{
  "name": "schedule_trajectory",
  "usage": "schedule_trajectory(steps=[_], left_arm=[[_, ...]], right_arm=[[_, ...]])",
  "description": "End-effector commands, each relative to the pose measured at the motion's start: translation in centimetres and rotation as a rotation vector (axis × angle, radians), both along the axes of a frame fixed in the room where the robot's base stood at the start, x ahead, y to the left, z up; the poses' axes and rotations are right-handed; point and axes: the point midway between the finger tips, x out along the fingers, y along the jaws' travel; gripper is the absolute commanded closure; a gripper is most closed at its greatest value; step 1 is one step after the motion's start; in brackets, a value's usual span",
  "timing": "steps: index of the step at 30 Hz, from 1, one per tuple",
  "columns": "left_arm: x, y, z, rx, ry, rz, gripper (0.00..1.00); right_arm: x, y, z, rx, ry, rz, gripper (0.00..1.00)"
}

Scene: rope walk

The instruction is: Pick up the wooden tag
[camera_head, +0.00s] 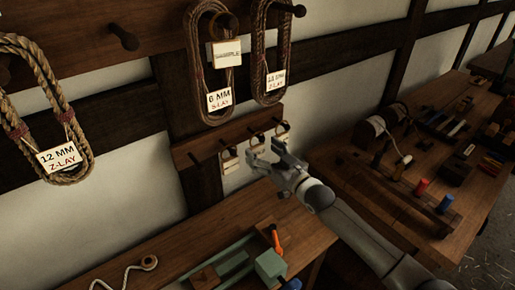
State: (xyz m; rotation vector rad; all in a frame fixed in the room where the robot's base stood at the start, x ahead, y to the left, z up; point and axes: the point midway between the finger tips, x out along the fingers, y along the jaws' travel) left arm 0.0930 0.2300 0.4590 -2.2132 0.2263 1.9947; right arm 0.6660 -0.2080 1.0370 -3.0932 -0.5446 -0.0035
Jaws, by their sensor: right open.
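Small pale tags hang in a row from pegs on a dark wooden peg rail (187,155) on the wall. The left tag (229,161) shows clearly, a middle tag (258,140) is partly behind my gripper, and a right tag (282,131) hangs beyond it. I cannot tell which one is the wooden tag. My right gripper (262,155) is open in front of the rail, close to the middle tag, with nothing seen between its fingers. Whether it touches a tag is unclear. My left gripper is not in view.
Labelled rope coils (196,60) hang above the rail, with a pale sign (227,54) on a peg. A workbench (185,248) below holds a green vise-like tool (270,267) and a white cord (125,274). Another cluttered bench (350,180) stands to the right.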

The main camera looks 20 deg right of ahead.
Motion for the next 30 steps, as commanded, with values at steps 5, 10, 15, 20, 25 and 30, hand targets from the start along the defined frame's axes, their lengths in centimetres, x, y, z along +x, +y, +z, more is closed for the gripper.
schedule_trajectory(steps=[5, 10, 15, 20, 25, 30], left_arm=[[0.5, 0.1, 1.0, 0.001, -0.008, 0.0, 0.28], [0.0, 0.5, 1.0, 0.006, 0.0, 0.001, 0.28], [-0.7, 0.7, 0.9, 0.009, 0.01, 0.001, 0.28], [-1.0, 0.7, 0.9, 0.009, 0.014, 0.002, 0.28], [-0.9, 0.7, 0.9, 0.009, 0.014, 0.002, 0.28], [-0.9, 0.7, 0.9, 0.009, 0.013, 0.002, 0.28]], right_arm=[[2.1, 0.7, 0.3, 0.001, 0.0, -0.001, 0.26], [2.9, 1.1, 0.2, 0.001, 0.001, 0.001, 0.26], [2.9, 1.1, 0.1, 0.0, 0.0, 0.001, 0.26], [2.9, 1.0, 0.1, 0.0, 0.001, 0.0, 0.37], [2.9, 1.0, 0.1, 0.0, 0.001, 0.0, 0.59], [2.9, 1.0, 0.2, 0.0, 0.0, 0.0, 0.69]])
